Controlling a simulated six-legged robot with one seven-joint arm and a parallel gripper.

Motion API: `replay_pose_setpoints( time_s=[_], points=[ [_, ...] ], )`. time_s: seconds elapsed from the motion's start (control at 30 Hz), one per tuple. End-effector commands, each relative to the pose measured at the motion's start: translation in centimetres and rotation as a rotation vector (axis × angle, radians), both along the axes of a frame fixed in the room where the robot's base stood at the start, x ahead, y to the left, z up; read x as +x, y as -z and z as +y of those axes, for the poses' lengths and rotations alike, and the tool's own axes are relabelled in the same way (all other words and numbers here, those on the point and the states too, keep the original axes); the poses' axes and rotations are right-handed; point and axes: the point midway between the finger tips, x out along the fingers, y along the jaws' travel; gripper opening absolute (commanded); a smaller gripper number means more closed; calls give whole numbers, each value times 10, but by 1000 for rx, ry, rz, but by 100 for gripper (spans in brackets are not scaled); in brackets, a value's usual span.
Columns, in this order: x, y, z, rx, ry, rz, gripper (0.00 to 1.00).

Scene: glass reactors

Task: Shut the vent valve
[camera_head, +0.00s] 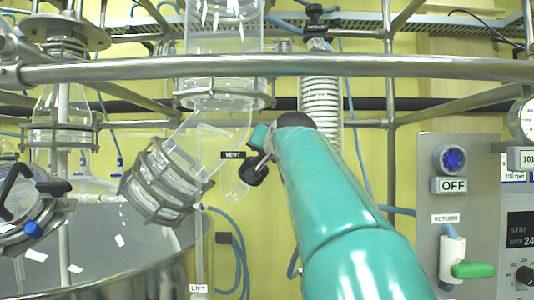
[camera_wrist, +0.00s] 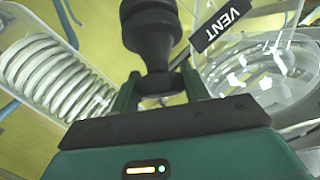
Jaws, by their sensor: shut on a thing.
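The vent valve has a black ridged knob, seen large in the wrist view (camera_wrist: 152,35) between my gripper's two green fingers. A black VENT label (camera_wrist: 222,22) is just right of it. My gripper (camera_wrist: 160,88) is shut on the narrow lower part of the knob. In the head view my green arm reaches up from the bottom, and its end covers part of the gripper (camera_head: 262,148). The black valve knob (camera_head: 252,174) shows beside it, with the VENT label (camera_head: 233,155) to its left. Whether the valve is open or shut cannot be told.
A wide glass tube (camera_head: 222,120) with a clamped flange (camera_head: 165,182) is left of my gripper. A ribbed white hose (camera_head: 321,100) stands close behind. A steel rail (camera_head: 270,68) crosses above. A grey panel (camera_head: 460,205) is at right.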

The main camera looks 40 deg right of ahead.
Motion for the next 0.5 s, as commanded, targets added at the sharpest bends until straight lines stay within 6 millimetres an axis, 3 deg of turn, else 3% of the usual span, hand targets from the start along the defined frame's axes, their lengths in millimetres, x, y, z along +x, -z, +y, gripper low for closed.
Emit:
replay_pose_setpoints(
  time_s=[0.5],
  points=[
    [4, 1, 3, 280, 275, 44, 22]
  ],
)
